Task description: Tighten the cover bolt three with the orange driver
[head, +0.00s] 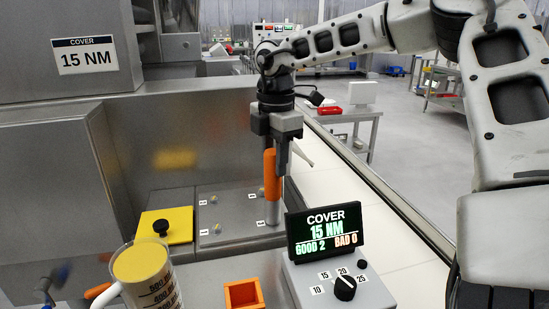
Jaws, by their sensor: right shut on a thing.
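My right gripper (276,135) points down and is shut on the orange driver (270,175). The driver stands nearly upright, and its grey shaft (272,212) reaches down to the right front part of the metal cover plate (232,206). The bolt under its tip is hidden, so I cannot tell how it is seated. Two small bolts show on the plate's left side, one at the back (214,199) and one at the front (217,228), beside small white labels. The display (324,231) reads COVER, 15 NM, GOOD 2, BAD 0. My left gripper is out of view.
A control box with a black dial (345,287) stands front right, close to the driver. An orange square bin (243,294), a jug with yellow contents (146,275) and a yellow block with a black knob (167,225) stand nearby. A metal housing (60,160) rises at left.

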